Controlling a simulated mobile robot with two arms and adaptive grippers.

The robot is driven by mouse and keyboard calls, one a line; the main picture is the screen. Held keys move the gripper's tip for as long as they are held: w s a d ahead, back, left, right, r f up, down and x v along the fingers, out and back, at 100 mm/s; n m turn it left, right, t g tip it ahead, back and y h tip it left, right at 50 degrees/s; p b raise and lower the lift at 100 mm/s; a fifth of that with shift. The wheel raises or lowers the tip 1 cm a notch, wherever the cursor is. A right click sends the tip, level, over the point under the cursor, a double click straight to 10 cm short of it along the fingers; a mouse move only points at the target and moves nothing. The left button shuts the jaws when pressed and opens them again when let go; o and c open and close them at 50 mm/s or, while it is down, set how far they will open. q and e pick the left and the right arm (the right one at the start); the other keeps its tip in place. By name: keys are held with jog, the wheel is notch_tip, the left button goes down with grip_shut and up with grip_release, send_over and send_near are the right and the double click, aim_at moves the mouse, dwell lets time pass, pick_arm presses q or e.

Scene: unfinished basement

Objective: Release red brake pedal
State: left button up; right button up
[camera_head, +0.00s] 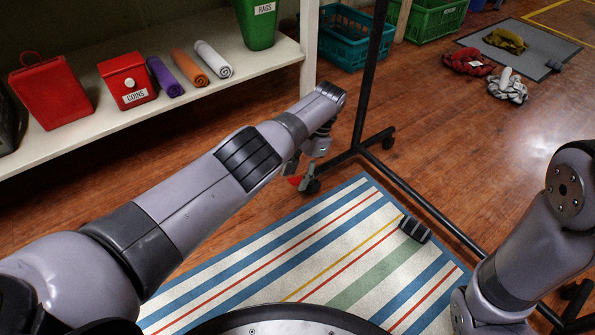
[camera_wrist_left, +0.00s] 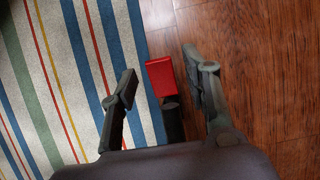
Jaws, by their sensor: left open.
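The red brake pedal (camera_wrist_left: 160,76) sits at the end of a dark stem in the left wrist view, close to the edge where the striped rug meets the wood floor. In the head view only a small red part of it (camera_head: 296,180) shows beside my left gripper (camera_head: 303,166), low by the rack's foot. My left gripper (camera_wrist_left: 160,67) is open, with one finger on each side of the pedal in the picture. I see gaps on both sides and cannot tell its height above the pedal. My right gripper is out of view; only the right arm shows.
A black wheeled rack (camera_head: 365,90) stands beyond my left gripper, its base bar running to the lower right. A striped rug (camera_head: 300,248) lies below. A white shelf (camera_head: 110,112) with red boxes and rolled cloths is at left. Open wood floor (camera_head: 455,135) lies behind the rack.

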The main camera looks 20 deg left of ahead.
aim_at(297, 179)
pick_arm(q)
jog(key=shift+r, duration=0.1)
notch_tip(297, 179, up, 6)
jog(key=shift+w+a+r, duration=0.1)
jog(key=shift+w+r, duration=0.05)
jog(key=shift+r, duration=0.1)
jog(key=shift+s+r, duration=0.2)
jog(key=shift+r, duration=1.4)
